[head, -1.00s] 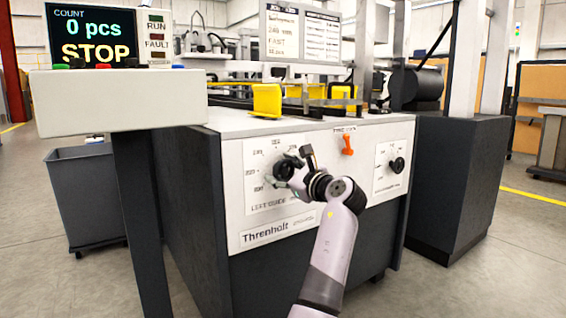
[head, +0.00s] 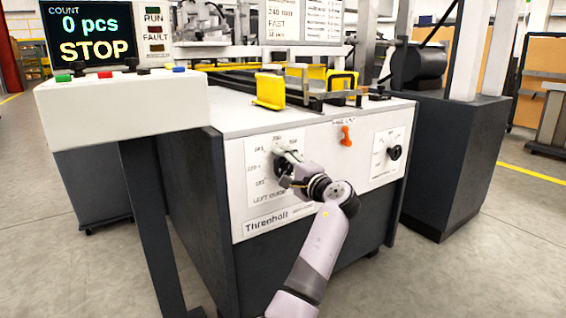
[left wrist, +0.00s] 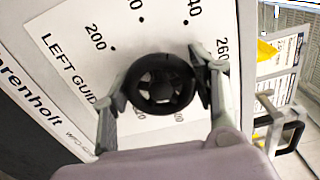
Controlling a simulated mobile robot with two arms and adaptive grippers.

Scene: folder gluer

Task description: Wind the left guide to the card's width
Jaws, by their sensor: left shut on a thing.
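The left guide dial plate (head: 258,190), marked LEFT GUIDE with a ring of numbers, is on the machine's white front panel. Its round black knob (left wrist: 160,83) sits between the two fingers of my left gripper (head: 283,165), which is shut on it; the fingers touch its opposite sides in the left wrist view. The numbers 200, 40 and 260 show around it there. A yellow guide block (head: 270,91) stands on the left of the machine top, another yellow block (head: 343,82) farther right. My right gripper is out of view.
An orange lever (head: 346,135) and a second dial with a black knob (head: 394,153) are to the right on the panel. A control console (head: 120,105) with a screen reading 0 pcs and STOP stands at left. A job board (head: 300,25) is above the machine.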

